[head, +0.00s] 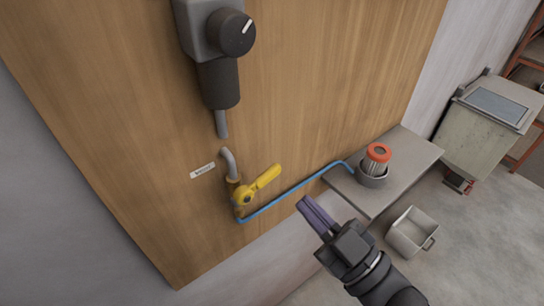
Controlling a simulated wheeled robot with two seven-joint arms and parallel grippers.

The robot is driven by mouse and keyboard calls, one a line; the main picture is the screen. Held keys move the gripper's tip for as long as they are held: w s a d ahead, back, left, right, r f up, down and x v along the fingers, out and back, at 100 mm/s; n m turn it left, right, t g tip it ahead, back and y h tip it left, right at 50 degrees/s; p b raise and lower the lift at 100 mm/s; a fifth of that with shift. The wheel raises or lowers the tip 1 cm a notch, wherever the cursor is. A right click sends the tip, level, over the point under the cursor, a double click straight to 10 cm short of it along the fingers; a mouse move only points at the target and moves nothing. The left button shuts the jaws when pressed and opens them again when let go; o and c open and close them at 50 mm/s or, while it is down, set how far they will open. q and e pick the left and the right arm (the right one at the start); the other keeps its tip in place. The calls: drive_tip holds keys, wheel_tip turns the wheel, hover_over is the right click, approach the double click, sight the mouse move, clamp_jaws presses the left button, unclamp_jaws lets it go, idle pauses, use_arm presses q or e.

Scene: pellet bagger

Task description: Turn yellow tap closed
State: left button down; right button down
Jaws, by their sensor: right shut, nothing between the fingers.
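The yellow tap (261,183) sits on a short bent grey pipe low on the wooden panel. Its yellow lever slants up and to the right from the valve body. A blue hose (292,192) runs from below the tap to the right. My right gripper (305,204) is to the right of the tap and a little lower in the picture, apart from it. Its purple fingers are together, with nothing seen between them. My left gripper is not in view.
A grey shelf (411,157) at right carries a cup with an orange-topped filter (376,158). A grey bin (411,231) stands on the floor below. A grey-black device (222,60) hangs above the tap, and a small white label (202,171) is left of it.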

wheel_tip(320, 180, up, 3)
drive_tip(key=p, duration=0.2)
hover_over(273, 174)
drive_tip(key=s+a, duration=0.1)
drive_tip(key=s, duration=0.1)
drive_tip(key=f, duration=0.1)
drive_tip(key=f+b, duration=0.1)
drive_tip(key=f, duration=0.1)
drive_tip(key=shift+w+d, duration=0.2)
drive_tip(key=shift+w, duration=0.1)
drive_tip(key=shift+w+d+f, duration=0.1)
drive_tip(key=shift+d+f, duration=0.05)
drive_tip(key=shift+f, duration=0.35)
drive_tip(key=m, duration=0.1)
drive_tip(key=f+m+t+h, duration=0.1)
drive_tip(key=m, duration=0.1)
drive_tip(key=m+h, duration=0.1)
drive_tip(key=m, duration=0.1)
drive_tip(key=shift+w+d+f+t, duration=0.25)
drive_tip(key=shift+d+f+t, duration=0.05)
drive_tip(key=shift+d, duration=0.1)
drive_tip(key=shift+r, duration=0.1)
